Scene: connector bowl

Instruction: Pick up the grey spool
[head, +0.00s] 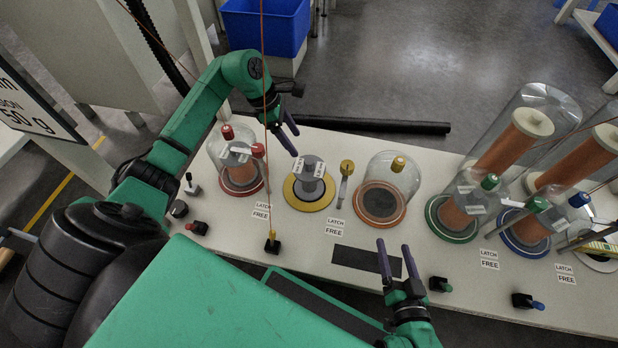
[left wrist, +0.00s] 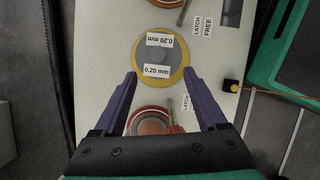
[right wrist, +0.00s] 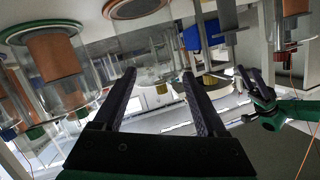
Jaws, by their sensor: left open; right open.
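The grey spool (head: 312,172) stands upright on a yellow-rimmed round base (head: 309,203) on the white table, with no dome over it. In the left wrist view the spool (left wrist: 160,56) shows from above, with white labels reading 0.20 mm. My left gripper (head: 286,139) is open and empty, just behind and left of the spool; in the left wrist view its fingers (left wrist: 161,100) point toward the spool, apart from it. My right gripper (head: 397,262) is open and empty at the table's front edge, right of the spool.
A glass dome with a red knob (head: 227,133) stands left of the spool. Another dome with a yellow knob (head: 398,164) stands right, over an orange-rimmed base. A yellow-topped post (head: 346,178) stands close to the spool's right. Tall tubes with copper spools (head: 513,142) crowd the far right.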

